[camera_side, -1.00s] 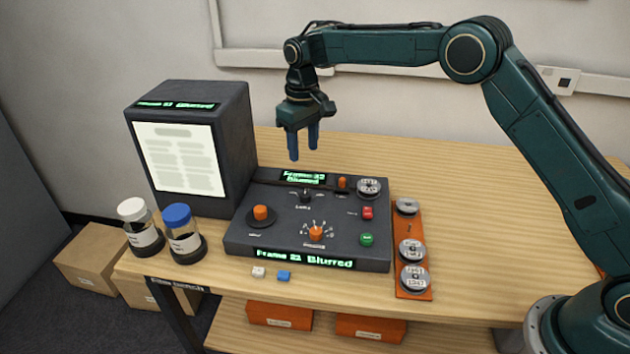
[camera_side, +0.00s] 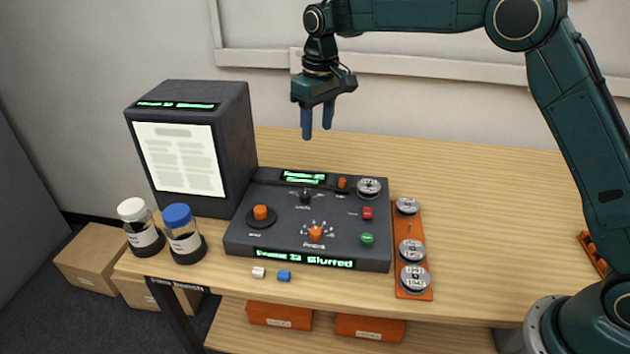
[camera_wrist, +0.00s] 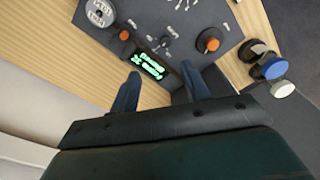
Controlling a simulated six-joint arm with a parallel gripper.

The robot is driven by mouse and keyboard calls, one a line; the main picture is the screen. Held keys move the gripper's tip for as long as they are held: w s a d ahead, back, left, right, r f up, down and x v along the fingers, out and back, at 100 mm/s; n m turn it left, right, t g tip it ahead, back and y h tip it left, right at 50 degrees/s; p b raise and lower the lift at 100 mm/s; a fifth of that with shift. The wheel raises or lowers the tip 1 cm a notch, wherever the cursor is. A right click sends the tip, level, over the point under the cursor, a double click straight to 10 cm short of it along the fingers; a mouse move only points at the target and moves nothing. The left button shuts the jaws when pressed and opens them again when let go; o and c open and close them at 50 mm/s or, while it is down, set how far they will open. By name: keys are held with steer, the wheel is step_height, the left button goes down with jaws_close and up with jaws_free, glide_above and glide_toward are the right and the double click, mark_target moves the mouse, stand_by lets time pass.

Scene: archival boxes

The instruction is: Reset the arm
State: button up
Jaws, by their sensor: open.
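My gripper (camera_side: 317,122) hangs in the air above the back of the dark control console (camera_side: 270,225), its two blue fingers pointing down, apart and empty. In the wrist view my gripper (camera_wrist: 160,85) also shows open, with nothing between the fingers but the console's green display (camera_wrist: 149,66) beyond. The console carries orange knobs, a red button (camera_side: 367,213), a green button (camera_side: 367,239) and a metal reel (camera_side: 369,187) at its back right corner. My gripper touches nothing.
A dark box with a lit page screen (camera_side: 180,160) stands left of the console. Jars with a white lid (camera_side: 132,209) and a blue lid (camera_side: 177,216) stand in front of it. An orange rack (camera_side: 413,262) holds reels at right. The wooden tabletop (camera_side: 490,230) is clear further right.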

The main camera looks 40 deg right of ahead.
steer(key=s+d+r+m+t, duration=0.1)
steer(key=s+d+r, duration=0.2)
steer(key=s+r, duration=0.45)
steer(key=s+d+r+t, duration=0.25)
steer(key=s+r, duration=0.25)
steer(key=s, duration=0.6)
steer(key=s+d+f, duration=0.1)
steer(key=s+f, duration=0.1)
steer(key=s, duration=0.8)
steer(key=s+d+f+m+t, duration=0.1)
steer(key=s+d+f, duration=0.1)
steer(key=s, duration=0.8)
steer(key=shift+d+f, duration=0.25)
steer(key=shift+f, duration=0.55)
